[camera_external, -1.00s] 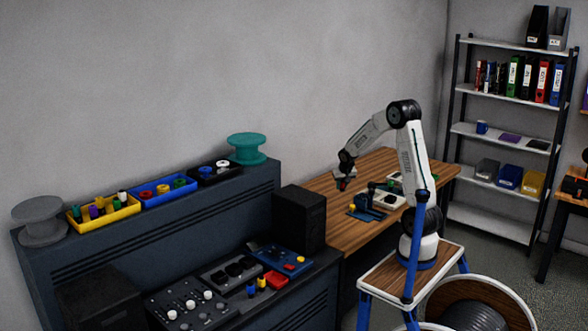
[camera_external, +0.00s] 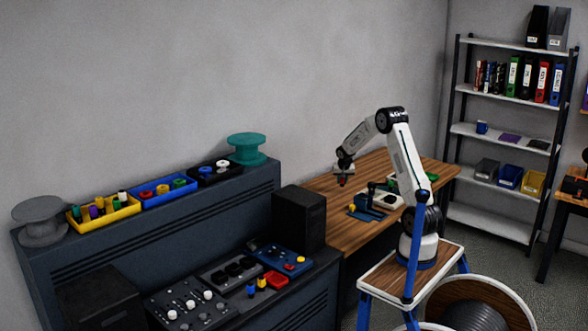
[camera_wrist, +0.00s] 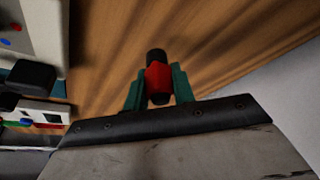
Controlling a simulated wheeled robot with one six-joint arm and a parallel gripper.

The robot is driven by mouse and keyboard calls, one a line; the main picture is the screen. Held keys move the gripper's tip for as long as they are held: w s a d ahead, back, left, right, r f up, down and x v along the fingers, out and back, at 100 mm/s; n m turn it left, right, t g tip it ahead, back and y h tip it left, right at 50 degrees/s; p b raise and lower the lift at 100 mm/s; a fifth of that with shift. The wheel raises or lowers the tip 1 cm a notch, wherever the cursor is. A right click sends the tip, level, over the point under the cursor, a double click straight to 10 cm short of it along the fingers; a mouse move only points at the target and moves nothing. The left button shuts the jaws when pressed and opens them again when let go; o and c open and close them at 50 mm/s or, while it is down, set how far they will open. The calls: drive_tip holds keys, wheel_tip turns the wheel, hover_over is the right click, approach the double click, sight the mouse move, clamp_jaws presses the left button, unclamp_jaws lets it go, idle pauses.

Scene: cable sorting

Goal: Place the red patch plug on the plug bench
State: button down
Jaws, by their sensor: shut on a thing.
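The red patch plug (camera_wrist: 158,82), red in the middle with black ends, sits between the green fingers of my gripper (camera_wrist: 158,92) in the wrist view. The gripper is shut on it. In the external view my gripper (camera_external: 343,178) is over the left part of the wooden bench (camera_external: 385,163), and the plug shows only as a small red spot (camera_external: 343,183). The plug looks clear of the bench top, but I cannot judge the gap. No label shows which surface is the plug bench.
A blue device (camera_external: 367,208) and pale equipment (camera_external: 386,197) stand on the bench right of my gripper. A black box (camera_external: 299,218) stands left of the bench. The wall lies behind. The bench top near the gripper looks bare.

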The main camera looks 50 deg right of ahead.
sight(339, 190)
drive_tip(key=shift+w+d+f, duration=0.1)
drive_tip(key=shift+w+d, duration=0.1)
drive_tip(key=shift+w, duration=0.3)
drive_tip(key=shift+w+d, duration=0.15)
drive_tip(key=shift+w, duration=0.35)
drive_tip(key=shift+f, duration=1.7)
drive_tip(key=shift+f, duration=0.15)
drive_tip(key=c, duration=1.2)
unclamp_jaws()
drive_tip(key=shift+o, duration=0.2)
